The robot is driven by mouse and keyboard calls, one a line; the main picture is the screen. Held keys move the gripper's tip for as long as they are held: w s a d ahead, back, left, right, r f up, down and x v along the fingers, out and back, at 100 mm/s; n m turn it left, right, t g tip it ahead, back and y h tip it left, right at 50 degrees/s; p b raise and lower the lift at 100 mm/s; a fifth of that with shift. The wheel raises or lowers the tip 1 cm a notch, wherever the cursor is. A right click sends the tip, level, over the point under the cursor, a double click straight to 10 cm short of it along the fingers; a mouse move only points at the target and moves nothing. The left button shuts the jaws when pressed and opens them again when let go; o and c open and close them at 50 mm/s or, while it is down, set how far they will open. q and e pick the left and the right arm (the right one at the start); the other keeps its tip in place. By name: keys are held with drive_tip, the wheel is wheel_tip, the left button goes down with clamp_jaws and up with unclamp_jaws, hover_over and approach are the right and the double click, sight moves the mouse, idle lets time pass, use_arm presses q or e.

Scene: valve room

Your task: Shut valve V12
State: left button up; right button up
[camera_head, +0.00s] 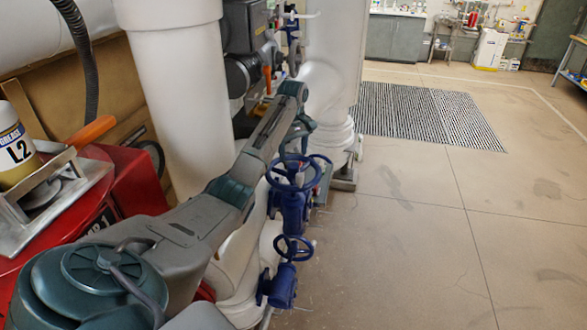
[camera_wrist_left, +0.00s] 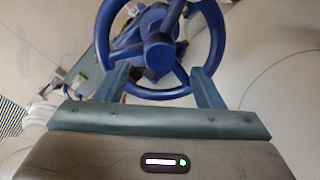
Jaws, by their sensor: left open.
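Several blue valves with round handwheels line the white pipes in the head view. The upper handwheel (camera_head: 292,172) sits just below my left gripper (camera_head: 303,133), and another handwheel (camera_head: 294,248) is lower down. I cannot read a V12 label on any of them. In the left wrist view, a blue spoked handwheel (camera_wrist_left: 158,55) fills the top middle. The fingers of my left gripper (camera_wrist_left: 159,76) are apart and reach its lower rim, one on each side of the hub. I cannot tell whether they touch it. My right gripper is not in view.
A white pipe (camera_head: 180,90) rises behind my left arm. A red machine (camera_head: 130,180) with a grease can (camera_head: 14,145) stands at the left. The floor (camera_head: 420,240) at the right is open, with a striped mat (camera_head: 425,115) farther back.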

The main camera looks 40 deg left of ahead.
use_arm(q)
drive_tip(key=n, duration=0.2)
drive_tip(key=shift+n, duration=0.4)
drive_tip(key=n, duration=0.3)
drive_tip(key=shift+n, duration=0.4)
drive_tip(key=n, duration=0.6)
drive_tip(key=shift+n, duration=0.3)
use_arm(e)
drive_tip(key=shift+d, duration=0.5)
use_arm(q)
drive_tip(key=shift+f, duration=0.1)
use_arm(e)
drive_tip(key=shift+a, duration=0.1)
